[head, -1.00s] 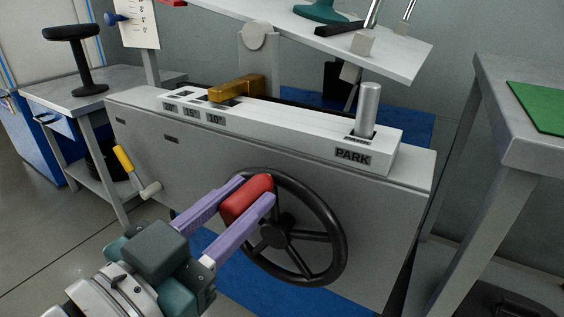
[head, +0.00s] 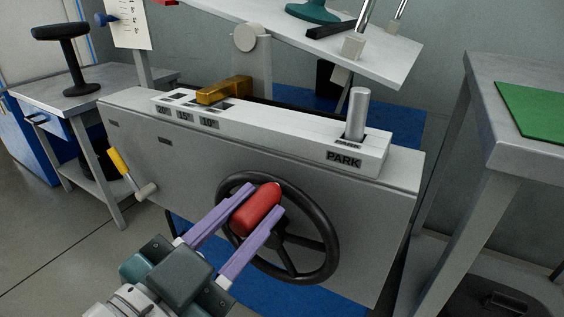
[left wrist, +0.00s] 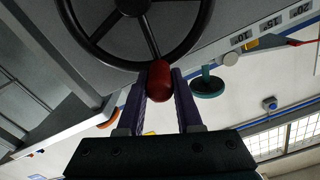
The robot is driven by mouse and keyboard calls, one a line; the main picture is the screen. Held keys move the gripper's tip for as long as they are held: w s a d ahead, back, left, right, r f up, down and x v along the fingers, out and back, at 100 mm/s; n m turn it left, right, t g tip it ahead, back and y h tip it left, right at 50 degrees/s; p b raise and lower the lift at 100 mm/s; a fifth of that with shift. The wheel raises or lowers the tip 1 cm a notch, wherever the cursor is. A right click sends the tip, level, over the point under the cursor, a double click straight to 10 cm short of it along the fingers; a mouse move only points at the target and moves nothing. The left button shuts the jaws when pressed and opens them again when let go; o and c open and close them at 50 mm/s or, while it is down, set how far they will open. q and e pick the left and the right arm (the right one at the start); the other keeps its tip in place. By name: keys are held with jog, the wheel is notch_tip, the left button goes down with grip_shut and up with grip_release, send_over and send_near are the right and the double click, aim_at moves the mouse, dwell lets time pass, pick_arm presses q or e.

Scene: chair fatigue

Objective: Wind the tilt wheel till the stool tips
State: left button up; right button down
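The tilt wheel (head: 333,230) is a black spoked handwheel on the front of a grey cabinet, with a red knob (head: 257,209) at its upper left. My left gripper (head: 257,212) has its two purple fingers on either side of the knob and is shut on it. The left wrist view also shows the red knob (left wrist: 159,82) between the fingers, with the wheel rim (left wrist: 203,42) beyond. The teal stool base (head: 312,10) stands on a sloping white plate (head: 385,65), lower at the right; the stool's top is out of frame. My right gripper is not in view.
A gold pointer (head: 224,90) sits on the labelled scale, near the 10° mark. A metal lever (head: 357,113) stands at PARK. A yellow-handled crank (head: 119,162) is on the cabinet's left. Side tables stand left (head: 60,88) and right (head: 480,75).

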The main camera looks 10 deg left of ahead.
pick_arm(q)
jog(key=o, duration=0.4)
jog(key=shift+s, duration=0.1)
jog(key=p+v, duration=0.2)
jog(key=v, duration=0.7)
jog(key=shift+s+a, duration=0.15)
jog(key=shift+s, duration=0.2)
